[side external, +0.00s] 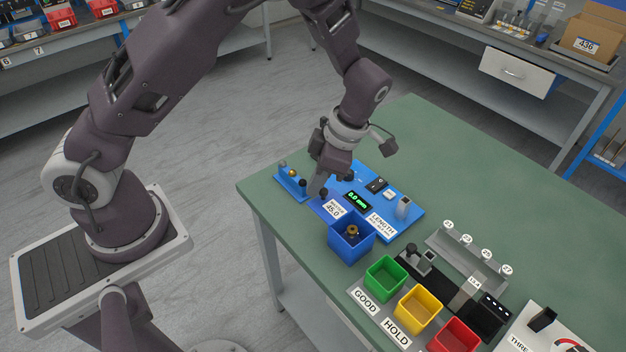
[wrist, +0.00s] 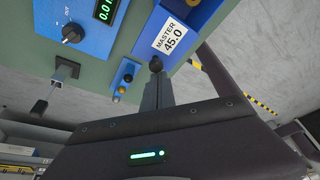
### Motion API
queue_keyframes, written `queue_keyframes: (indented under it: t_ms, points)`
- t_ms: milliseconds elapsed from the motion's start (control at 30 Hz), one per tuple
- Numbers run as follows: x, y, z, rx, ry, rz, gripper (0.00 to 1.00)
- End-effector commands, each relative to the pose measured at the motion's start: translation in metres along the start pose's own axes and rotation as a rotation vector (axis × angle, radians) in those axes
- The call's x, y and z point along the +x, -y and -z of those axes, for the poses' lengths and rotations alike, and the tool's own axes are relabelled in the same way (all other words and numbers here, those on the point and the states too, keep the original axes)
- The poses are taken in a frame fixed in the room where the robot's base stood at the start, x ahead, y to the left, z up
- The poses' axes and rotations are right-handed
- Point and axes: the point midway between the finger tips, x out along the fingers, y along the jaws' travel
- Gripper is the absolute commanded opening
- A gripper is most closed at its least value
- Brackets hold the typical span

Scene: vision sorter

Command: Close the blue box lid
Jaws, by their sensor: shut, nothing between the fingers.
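The blue box (side external: 351,251) stands near the table's front edge, open at the top, with a brass-and-dark part (side external: 351,231) inside. A blue panel (side external: 317,205) with a "MASTER 45.0" label (side external: 335,209) lies at the box's far-left side; it looks like the lid, swung open. The label also shows in the wrist view (wrist: 174,38). My gripper (side external: 319,188) is shut and empty, pointing down beside a small dark knob (side external: 324,192) at the panel's outer end. In the wrist view, the fingertips (wrist: 156,78) are close to this knob (wrist: 155,65); contact cannot be told.
A blue length gauge (side external: 402,222) with a green display lies behind the box. A small blue stand (side external: 291,183) with several pins is left of the gripper. Green (side external: 385,279), yellow (side external: 419,310) and red (side external: 454,337) bins stand at right.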

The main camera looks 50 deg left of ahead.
Motion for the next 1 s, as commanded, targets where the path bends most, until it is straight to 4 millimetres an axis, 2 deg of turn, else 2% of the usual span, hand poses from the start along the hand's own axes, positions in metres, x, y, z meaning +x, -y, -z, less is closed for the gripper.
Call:
queue_keyframes:
  t_ms: [300, 700, 867, 1000]
  points:
    - [-0.015, 0.044, -0.042, 0.005, 0.003, -0.002, 0.0]
    - [-0.018, 0.053, -0.051, 0.005, 0.009, 0.001, 0.0]
    - [-0.015, 0.052, -0.041, 0.004, 0.008, 0.001, 0.0]
    - [-0.003, 0.05, -0.004, -0.002, -0.003, 0.002, 0.0]
